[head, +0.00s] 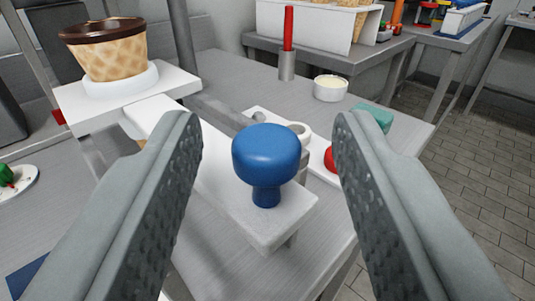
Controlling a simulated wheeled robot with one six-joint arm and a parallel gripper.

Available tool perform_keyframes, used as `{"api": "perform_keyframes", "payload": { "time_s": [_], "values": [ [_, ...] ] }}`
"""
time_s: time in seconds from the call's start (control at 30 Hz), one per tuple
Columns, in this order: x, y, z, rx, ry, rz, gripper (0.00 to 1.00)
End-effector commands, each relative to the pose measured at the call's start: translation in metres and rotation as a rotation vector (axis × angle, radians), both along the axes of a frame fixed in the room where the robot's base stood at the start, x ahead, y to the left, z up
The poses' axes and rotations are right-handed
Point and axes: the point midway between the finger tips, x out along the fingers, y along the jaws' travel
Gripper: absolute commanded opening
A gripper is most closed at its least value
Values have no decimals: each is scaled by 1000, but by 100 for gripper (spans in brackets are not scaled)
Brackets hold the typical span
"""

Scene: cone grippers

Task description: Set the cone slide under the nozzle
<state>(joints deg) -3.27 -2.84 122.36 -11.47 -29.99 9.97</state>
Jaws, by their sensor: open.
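The cone slide is a long white bar (222,190) with a round blue knob (267,152) standing upright on its near end. At its far left end is a white platform (66,104). A white ring (122,82) there holds a waffle cup (104,60) with a dark brown rim. My gripper (270,135) is open, with one grey finger on each side of the knob and a gap on both sides. The fingers hide part of the bar. I cannot make out a nozzle in this view.
A grey table (240,77) carries a tub of cream (331,88), a red stick (288,28) in a grey holder (287,67), a teal block (372,116) and a red round thing (330,159). A white rack (300,26) with cones stands behind. Tiled floor is at right.

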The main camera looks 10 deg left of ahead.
Motion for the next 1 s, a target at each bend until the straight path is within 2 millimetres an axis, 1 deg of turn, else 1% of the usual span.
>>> {"api": "perform_keyframes", "payload": {
  "time_s": [0.03,0.1,0.6,0.8,1.0],
  "values": [
    [-9,-2,1,0,-2,0,43],
    [-21,-3,1,0,-2,0,43],
    [-99,-16,1,-1,-2,0,43],
    [-122,-20,1,0,-2,0,43],
    [-133,-21,0,-1,-1,0,43]
  ]
}}
